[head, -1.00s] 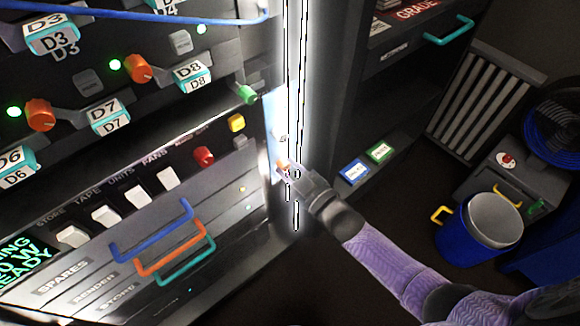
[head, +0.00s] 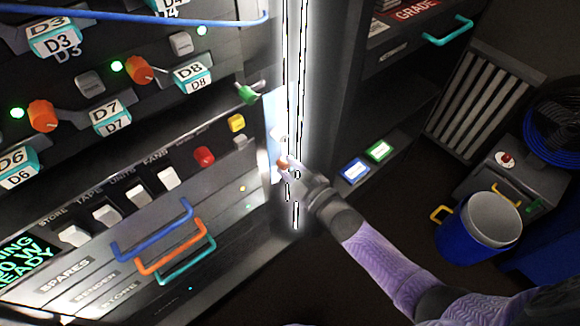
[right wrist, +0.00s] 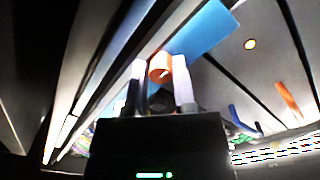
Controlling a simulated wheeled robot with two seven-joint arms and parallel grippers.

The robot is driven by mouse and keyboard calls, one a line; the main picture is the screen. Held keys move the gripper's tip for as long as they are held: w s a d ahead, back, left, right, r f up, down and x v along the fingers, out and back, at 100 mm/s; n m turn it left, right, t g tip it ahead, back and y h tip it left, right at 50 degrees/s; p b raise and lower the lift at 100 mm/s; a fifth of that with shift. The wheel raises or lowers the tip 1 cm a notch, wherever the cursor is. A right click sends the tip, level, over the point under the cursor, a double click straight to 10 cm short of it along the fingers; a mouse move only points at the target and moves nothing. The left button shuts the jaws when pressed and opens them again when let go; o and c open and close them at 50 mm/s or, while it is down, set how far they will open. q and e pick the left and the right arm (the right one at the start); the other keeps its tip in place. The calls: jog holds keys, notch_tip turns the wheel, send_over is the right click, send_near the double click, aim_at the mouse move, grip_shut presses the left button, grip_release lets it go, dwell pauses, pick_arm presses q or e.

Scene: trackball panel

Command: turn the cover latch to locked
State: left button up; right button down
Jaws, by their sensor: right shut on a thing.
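The cover latch appears as a small orange knob (head: 283,161) at the right edge of the rack front, beside a pale blue strip (head: 273,125). In the right wrist view the orange knob (right wrist: 160,66) sits between my two fingers, in front of a blue plate (right wrist: 205,32). My right gripper (head: 289,166) is shut on this knob; the fingers (right wrist: 160,80) touch its sides. The fingers hide part of the knob, and I cannot read whether it stands at locked. My left gripper is not in view.
A bright vertical light strip (head: 297,80) stands just beside the latch. A green knob (head: 248,94) and a red button (head: 204,156) are on the rack to its left. Blue, orange and teal handles stick out lower down. A blue bin (head: 468,235) stands at right.

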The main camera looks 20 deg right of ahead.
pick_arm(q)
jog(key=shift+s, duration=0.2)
pick_arm(e)
jog(key=shift+c, duration=2.2)
grip_release()
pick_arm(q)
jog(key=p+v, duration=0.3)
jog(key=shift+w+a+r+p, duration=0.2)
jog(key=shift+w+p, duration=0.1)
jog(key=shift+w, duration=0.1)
pick_arm(e)
jog(key=v, duration=1)
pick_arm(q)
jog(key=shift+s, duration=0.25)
